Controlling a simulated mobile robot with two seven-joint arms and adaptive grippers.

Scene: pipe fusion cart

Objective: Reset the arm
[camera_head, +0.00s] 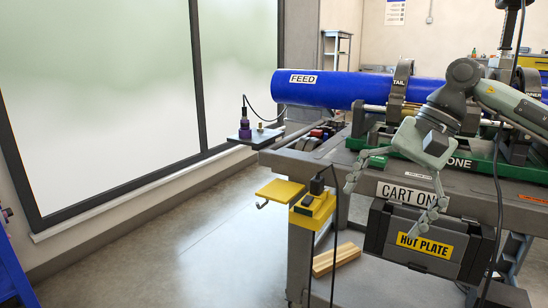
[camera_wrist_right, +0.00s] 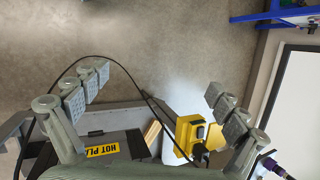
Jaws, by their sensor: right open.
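My right gripper (camera_head: 388,207) hangs in front of the cart, its two fingers spread wide with nothing between them. In the right wrist view the open fingers (camera_wrist_right: 158,98) frame the floor, a black cable and the cart's edge. The right arm comes in from the right, over the cart. My left gripper does not show in either view.
The cart (camera_head: 440,185) carries a blue pipe (camera_head: 340,89) marked FEED. The black hot plate box (camera_head: 465,245) hangs below the gripper. A yellow holder (camera_head: 312,208) with a black cable stands at the cart's left corner. The floor to the left is clear.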

